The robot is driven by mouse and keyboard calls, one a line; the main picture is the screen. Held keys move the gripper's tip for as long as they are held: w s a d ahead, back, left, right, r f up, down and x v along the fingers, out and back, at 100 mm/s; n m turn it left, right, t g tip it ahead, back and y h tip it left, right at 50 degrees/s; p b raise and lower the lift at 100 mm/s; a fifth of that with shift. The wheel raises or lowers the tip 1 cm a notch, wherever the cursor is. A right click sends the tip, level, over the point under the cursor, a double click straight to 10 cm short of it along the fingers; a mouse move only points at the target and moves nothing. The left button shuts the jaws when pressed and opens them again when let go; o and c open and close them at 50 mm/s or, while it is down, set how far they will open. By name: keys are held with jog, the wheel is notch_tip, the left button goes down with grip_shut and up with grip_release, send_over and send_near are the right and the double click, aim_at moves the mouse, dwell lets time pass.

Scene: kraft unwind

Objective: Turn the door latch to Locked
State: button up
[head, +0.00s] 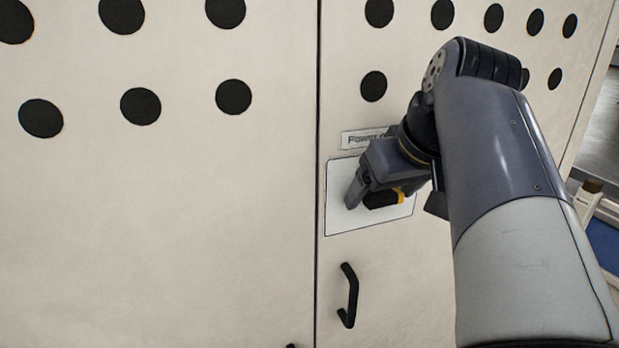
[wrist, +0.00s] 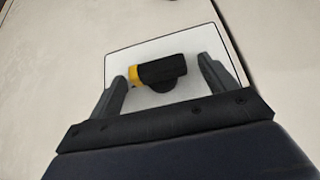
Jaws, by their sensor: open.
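The door latch (head: 382,199) is a black handle with a yellow end, on a white plate (head: 340,222) on the cream door. In the wrist view the latch (wrist: 163,73) lies roughly crosswise between my two fingers, its yellow end toward the left finger. My gripper (wrist: 161,84) is open, with a gap visible on each side of the latch. In the head view my gripper (head: 368,192) is in front of the plate and hides part of the latch. A label (head: 358,139) above the plate is partly covered by my gripper; only its first letters show.
A black pull handle (head: 348,296) stands out from the door below the plate. A vertical seam (head: 318,120) runs left of the plate. Rows of black round holes (head: 233,97) cross the upper panels. A blue-topped item (head: 604,246) is at the far right.

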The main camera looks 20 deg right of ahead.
jog(key=shift+c, duration=0.6)
jog(key=c, duration=0.9)
jog(key=shift+a+f+n+h+b, duration=0.1)
jog(key=shift+a+n+h+b, duration=0.2)
jog(key=shift+h+b, duration=0.3)
jog(key=shift+c, duration=0.2)
jog(key=shift+n+h+b, duration=0.3)
jog(key=shift+h+b, duration=0.15)
jog(key=shift+h, duration=0.95)
